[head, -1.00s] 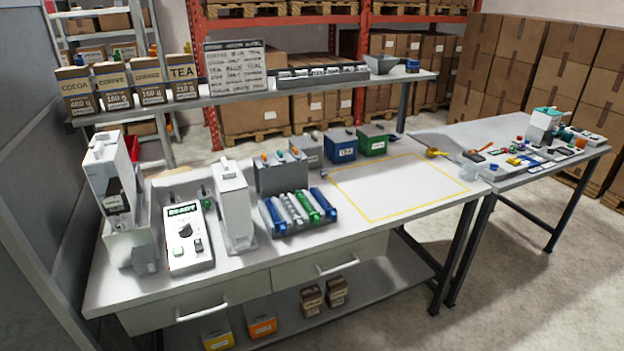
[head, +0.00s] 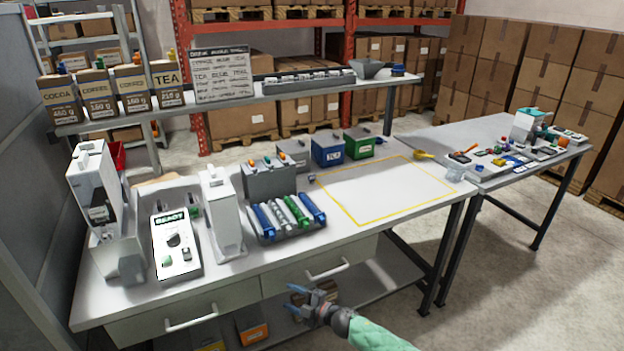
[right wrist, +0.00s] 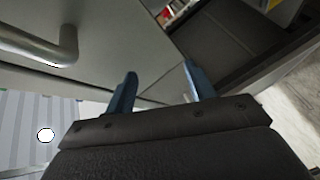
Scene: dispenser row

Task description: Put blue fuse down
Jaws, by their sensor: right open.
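My right gripper (head: 293,299) is open and empty, low in front of the bench, by the drawer fronts. In the right wrist view its two blue fingers (right wrist: 159,74) are apart with nothing between them. I cannot clearly make out a blue fuse. A small blue piece (head: 311,179) lies on the bench, just left of the yellow outline. A rack (head: 268,238) beside it holds blue, white and green tubes. My left gripper is not in view.
The yellow-outlined area (head: 385,190) of the bench (head: 262,263) is bare. A READY panel (head: 176,245) and white dispensers stand to the left. A drawer handle (head: 328,271) sticks out near my right gripper. The right-hand table (head: 450,138) carries small coloured parts.

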